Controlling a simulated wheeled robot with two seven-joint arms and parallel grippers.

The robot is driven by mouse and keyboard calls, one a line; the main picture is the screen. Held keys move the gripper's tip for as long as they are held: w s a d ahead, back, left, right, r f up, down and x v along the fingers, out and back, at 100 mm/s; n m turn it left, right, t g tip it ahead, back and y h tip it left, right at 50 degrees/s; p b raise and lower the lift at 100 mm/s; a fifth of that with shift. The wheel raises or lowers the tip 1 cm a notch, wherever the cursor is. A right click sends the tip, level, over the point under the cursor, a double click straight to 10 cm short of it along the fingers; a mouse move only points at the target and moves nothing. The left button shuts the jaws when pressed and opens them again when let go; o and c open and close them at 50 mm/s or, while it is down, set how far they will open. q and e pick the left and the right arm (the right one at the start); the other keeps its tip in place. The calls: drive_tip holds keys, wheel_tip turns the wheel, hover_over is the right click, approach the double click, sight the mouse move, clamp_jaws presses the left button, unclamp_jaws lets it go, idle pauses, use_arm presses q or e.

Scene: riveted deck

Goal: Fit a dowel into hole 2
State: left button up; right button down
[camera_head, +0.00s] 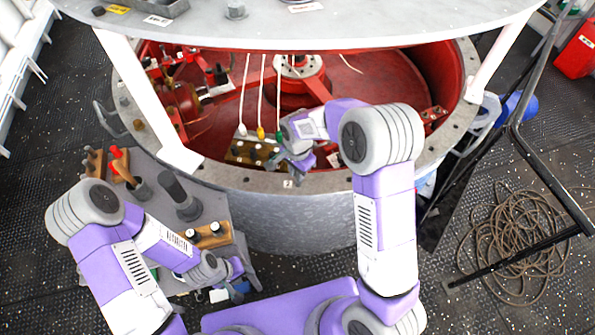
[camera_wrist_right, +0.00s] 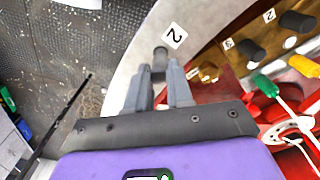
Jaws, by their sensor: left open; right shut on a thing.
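My right gripper (camera_head: 290,158) is over the near rim of the round red housing. In the right wrist view its fingers (camera_wrist_right: 160,85) are shut on a dark grey dowel (camera_wrist_right: 160,58), whose end shows between the fingertips. I cannot tell whether the dowel is in a hole or above the rim. A wooden block (camera_head: 238,158) with black pegs (camera_wrist_right: 256,50) and small number labels is inside the housing. My left gripper (camera_head: 238,284) is open, low at the left.
Cables with white, yellow and green (camera_wrist_right: 265,85) ends hang by the block. A grey side table holds a dark upright handle (camera_head: 180,196) and a wooden block with knobs (camera_head: 212,236). A coiled hose (camera_head: 520,245) lies at right. A round top plate (camera_head: 300,22) overhangs the housing.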

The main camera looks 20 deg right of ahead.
drive_tip(key=shift+f+b, duration=0.4)
drive_tip(key=shift+f, duration=0.25)
drive_tip(key=c, duration=0.9)
unclamp_jaws()
wheel_tip(320, 180, up, 8)
drive_tip(key=shift+f+p, duration=0.15)
drive_tip(key=shift+p, duration=0.4)
drive_tip(key=shift+f, duration=0.1)
